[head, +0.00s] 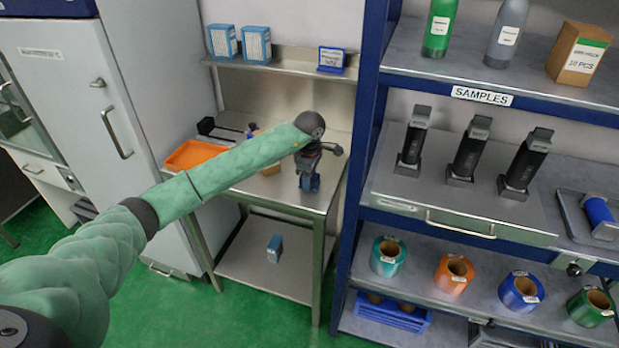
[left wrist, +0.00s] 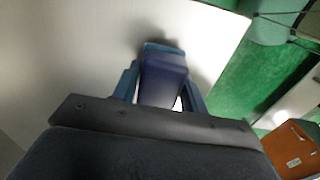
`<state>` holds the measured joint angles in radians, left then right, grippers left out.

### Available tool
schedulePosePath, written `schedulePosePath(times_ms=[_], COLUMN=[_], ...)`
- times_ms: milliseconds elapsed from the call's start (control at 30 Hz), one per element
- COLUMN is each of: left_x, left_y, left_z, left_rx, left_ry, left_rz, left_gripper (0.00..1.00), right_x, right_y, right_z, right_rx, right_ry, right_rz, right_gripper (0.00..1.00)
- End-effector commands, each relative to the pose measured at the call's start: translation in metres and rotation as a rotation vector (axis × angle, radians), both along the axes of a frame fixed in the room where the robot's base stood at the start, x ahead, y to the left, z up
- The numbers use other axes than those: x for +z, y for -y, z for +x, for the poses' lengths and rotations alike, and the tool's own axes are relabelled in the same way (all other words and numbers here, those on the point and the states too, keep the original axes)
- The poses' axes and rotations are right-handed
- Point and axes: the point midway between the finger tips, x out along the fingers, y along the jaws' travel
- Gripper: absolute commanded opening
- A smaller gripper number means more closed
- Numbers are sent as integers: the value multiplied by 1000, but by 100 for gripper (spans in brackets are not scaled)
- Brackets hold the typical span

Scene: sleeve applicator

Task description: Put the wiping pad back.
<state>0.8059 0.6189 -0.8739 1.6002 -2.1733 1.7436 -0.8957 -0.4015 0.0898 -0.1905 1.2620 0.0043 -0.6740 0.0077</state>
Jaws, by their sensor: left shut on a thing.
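My left gripper (head: 309,184) reaches down over the right part of the steel table (head: 250,188). It is shut on a dark blue block, which looks like the wiping pad (left wrist: 163,82). The left wrist view shows the block between the two blue fingers (left wrist: 163,92), with a pale surface behind it. In the head view the gripper hides most of the block, so I cannot tell whether it touches the table. My right gripper is not in view.
An orange tray (head: 195,155) and a black item (head: 207,127) are on the table's left. Blue boxes (head: 256,44) and a small blue labelled holder (head: 331,60) stand on the wall shelf. A blue box (head: 274,248) is on the lower shelf. A blue-framed rack (head: 362,130) borders the right.

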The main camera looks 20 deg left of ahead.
Motion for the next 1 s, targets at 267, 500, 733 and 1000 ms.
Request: schedulePosePath(times_ms=[267,500,733,1000], left_x=[-8,-9,-10,-10], left_y=[0,0,0,0], left_z=[0,0,0,0], left_rx=[0,0,0,0], left_ry=[2,1,1,1], left_rz=[0,0,0,0], left_gripper=[22,22,53,65], right_x=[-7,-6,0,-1], right_y=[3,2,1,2], right_z=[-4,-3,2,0], right_rx=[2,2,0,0], right_ry=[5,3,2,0], right_rz=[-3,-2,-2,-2], right_gripper=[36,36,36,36])
